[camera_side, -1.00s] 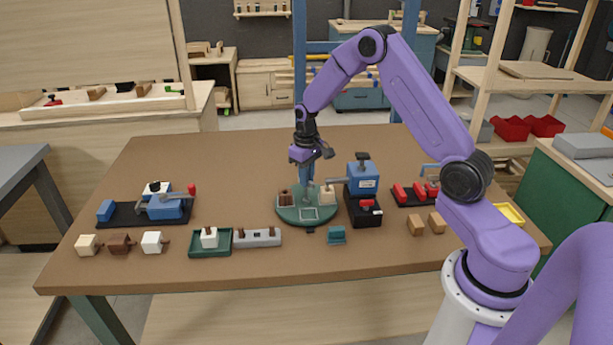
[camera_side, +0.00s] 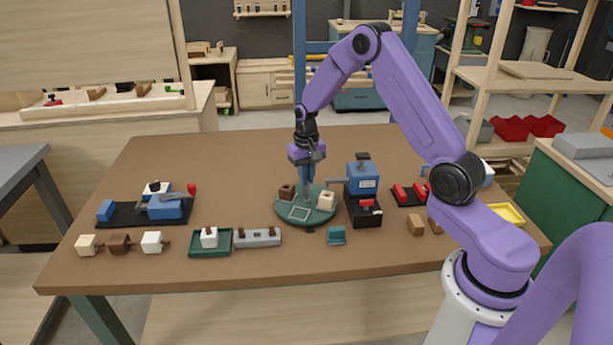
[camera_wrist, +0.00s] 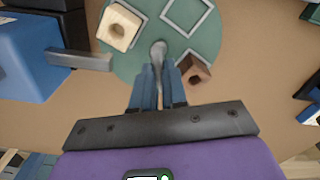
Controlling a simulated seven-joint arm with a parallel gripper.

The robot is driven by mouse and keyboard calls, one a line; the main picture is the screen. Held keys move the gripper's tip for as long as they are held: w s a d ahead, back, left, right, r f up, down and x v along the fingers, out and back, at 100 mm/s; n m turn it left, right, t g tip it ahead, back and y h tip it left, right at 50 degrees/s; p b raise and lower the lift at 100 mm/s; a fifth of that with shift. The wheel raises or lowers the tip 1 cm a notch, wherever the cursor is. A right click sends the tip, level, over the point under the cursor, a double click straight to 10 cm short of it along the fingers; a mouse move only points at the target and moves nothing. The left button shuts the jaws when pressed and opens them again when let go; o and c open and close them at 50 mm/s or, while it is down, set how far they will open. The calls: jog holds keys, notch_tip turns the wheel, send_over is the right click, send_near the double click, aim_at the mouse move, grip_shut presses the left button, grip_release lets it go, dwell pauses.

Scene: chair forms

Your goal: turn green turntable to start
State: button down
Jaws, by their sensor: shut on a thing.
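The green turntable (camera_side: 312,218) is a round disc near the middle of the table; it also shows in the wrist view (camera_wrist: 128,62). It bears a cream block (camera_side: 327,200) with a hole on its right, a dark brown block (camera_side: 287,191) on its left, and an empty pale square outline (camera_side: 299,214) at its front. My gripper (camera_side: 308,186) points down over the disc. In the wrist view, its blue fingers (camera_wrist: 157,90) are shut on the grey handle (camera_wrist: 158,52), which has a rounded end above the disc. The handle's lower part is hidden.
A blue press (camera_side: 362,182) on a black base stands close to the turntable's right. A grey holder (camera_side: 257,237) and a green tray (camera_side: 195,250) with a white block are at front left. A small teal piece (camera_side: 337,236) lies in front. The table behind the turntable is clear.

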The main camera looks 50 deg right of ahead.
jog(key=shift+r+m, duration=0.1)
jog(key=shift+m, duration=5.9)
jog(key=shift+w+d+m, duration=0.1)
jog(key=shift+m, duration=0.4)
jog(key=c, duration=1.2)
grip_release()
jog(key=shift+o, duration=0.2)
notch_tip(320, 180, up, 17)
jog(key=shift+r, duration=0.2)
